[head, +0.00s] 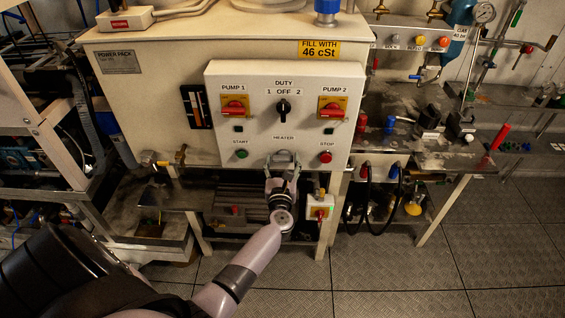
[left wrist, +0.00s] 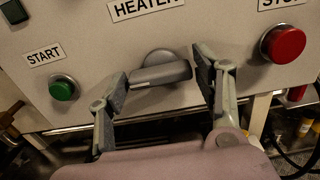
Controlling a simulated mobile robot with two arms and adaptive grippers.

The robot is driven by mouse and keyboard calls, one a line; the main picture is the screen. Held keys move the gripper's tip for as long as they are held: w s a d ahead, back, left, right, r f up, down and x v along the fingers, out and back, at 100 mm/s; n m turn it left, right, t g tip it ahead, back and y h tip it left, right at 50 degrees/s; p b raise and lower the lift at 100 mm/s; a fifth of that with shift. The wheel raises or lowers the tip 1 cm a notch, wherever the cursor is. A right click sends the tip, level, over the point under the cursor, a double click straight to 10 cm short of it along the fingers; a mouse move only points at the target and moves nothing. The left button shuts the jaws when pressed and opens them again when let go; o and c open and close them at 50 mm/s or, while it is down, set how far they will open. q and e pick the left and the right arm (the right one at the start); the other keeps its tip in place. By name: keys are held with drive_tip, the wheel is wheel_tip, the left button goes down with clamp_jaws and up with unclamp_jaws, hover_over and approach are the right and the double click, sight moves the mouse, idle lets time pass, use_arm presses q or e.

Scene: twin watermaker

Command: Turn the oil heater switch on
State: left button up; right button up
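The oil heater switch (left wrist: 160,72) is a grey rotary knob under the HEATER label on the white panel (head: 250,75). In the left wrist view its bar handle lies nearly level, tilted slightly up to the right. My right gripper is not in view.
A green START button (left wrist: 63,88) is left of the knob and a red STOP button (left wrist: 283,44) is right of it. Above are the DUTY selector (head: 284,107) and two red pump switches (head: 234,107).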

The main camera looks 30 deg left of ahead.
use_arm(q)
drive_tip(key=c, duration=0.8)
drive_tip(key=shift+o, duration=0.2)
drive_tip(key=shift+m, duration=0.4)
drive_tip(key=m, duration=0.3)
drive_tip(key=shift+m+p, duration=0.35)
drive_tip(key=shift+m, duration=0.05)
drive_tip(key=m+p, duration=0.1)
drive_tip(key=m, duration=0.3)
drive_tip(key=shift+r, duration=0.1)
drive_tip(key=m+p, duration=0.1)
drive_tip(key=m, duration=0.4)
drive_tip(key=shift+d+m, duration=0.1)
drive_tip(key=shift+m, duration=0.3)
drive_tip(key=shift+m+p, duration=0.6)
drive_tip(key=shift+m, duration=1.4)
